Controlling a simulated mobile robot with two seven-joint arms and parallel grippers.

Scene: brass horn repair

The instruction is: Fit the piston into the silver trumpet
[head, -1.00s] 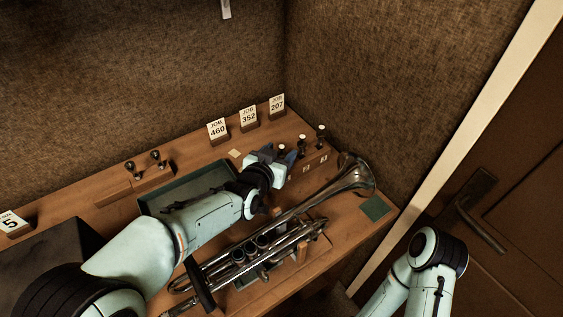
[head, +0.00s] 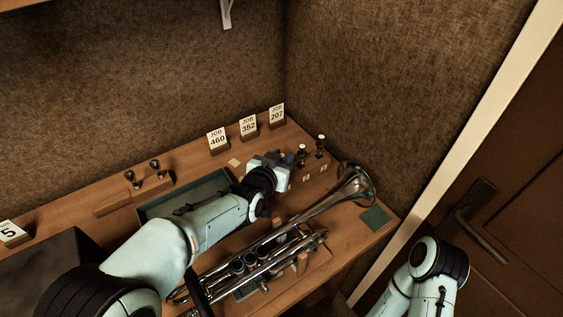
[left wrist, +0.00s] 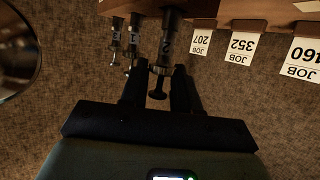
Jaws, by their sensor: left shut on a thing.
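The silver trumpet (head: 325,203) lies on a wooden stand on the bench, its bell toward the back right and its valves (head: 250,258) facing up. My left gripper (head: 286,162) is at the wooden piston rack behind the trumpet. In the left wrist view the fingers (left wrist: 157,80) are shut on a piston (left wrist: 167,35) with a dark knob. Whether its lower end is clear of the rack cannot be told. Two more pistons (head: 302,152) (head: 321,143) stand beside the gripper. My right gripper is out of view.
Job cards (head: 248,127) stand along the back. A green tray (head: 155,210) lies partly under my left arm. A green square (head: 376,217) lies by the right edge. Walls close off the back and right.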

